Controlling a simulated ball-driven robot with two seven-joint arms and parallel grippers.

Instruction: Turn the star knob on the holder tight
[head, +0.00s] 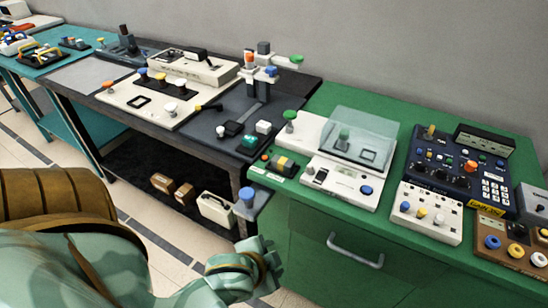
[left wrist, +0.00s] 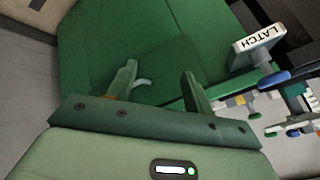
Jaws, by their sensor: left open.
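In the head view, a small upright holder (head: 250,79) stands on the dark bench, with orange, blue and dark knobs and a green knob (head: 297,60) on a side arm. I cannot tell by shape which knob is the star knob. My left gripper (head: 262,254) is low in front of the green cabinet, well below and apart from the holder. In the left wrist view its two fingers (left wrist: 158,69) are spread and empty, with green surface behind them. Small parts with green knobs (left wrist: 254,115) show at the right there. My right gripper is out of sight.
A grey piece with a blue knob (head: 247,195) juts out at the cabinet's left edge, just above my left gripper. A white LATCH plate (left wrist: 258,40) shows in the left wrist view. Instruments crowd the green bench top (head: 318,104). The cabinet has a grey handle (head: 355,250).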

